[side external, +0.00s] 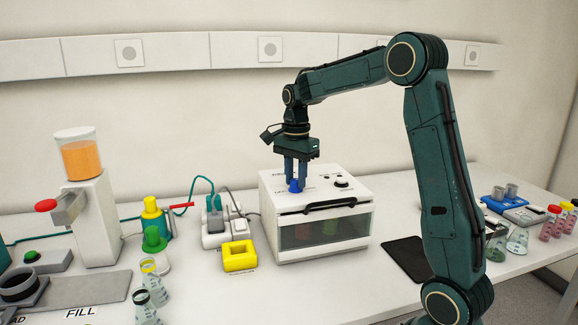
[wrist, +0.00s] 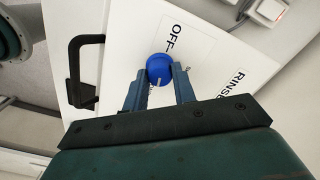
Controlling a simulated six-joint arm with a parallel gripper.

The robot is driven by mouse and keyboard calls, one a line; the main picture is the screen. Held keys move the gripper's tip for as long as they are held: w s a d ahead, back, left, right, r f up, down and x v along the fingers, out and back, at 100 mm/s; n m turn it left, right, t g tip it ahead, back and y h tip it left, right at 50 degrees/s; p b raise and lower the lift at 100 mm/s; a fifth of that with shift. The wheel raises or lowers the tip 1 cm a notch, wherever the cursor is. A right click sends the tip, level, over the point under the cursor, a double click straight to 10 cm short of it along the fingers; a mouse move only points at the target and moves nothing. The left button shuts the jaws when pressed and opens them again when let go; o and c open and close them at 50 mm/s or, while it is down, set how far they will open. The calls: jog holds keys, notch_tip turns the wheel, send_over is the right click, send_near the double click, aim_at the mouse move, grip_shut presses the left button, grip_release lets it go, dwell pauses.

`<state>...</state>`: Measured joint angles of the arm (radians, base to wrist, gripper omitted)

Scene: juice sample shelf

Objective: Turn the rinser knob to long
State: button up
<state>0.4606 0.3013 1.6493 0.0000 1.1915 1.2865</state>
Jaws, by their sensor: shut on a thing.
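The blue rinser knob (side external: 295,187) sits on the sloped white top of the rinser box (side external: 275,225). My gripper (side external: 297,182) comes straight down over it and is shut on it. In the wrist view, the knob (wrist: 159,66) lies between the two fingertips of my gripper (wrist: 160,75). A pale pointer line on the knob points toward the bottom of that view, toward my gripper's body. The word OFF is printed up and right of the knob, and letters reading RINSE show farther right. A long label cannot be read in either view.
A black knob (side external: 341,182) sits to the right on the same panel, above a black door handle (side external: 330,204). A yellow block (side external: 239,257) and a power strip (side external: 222,232) lie to the left. A dark flat pad (side external: 405,260) lies to the right.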

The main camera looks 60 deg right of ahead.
aim_at(296, 180)
jog(key=shift+r+m, duration=0.1)
jog(key=shift+m, duration=0.8)
jog(key=o, duration=1)
notch_tip(296, 180, up, 14)
jog(key=shift+f, duration=0.15)
dwell(0.3)
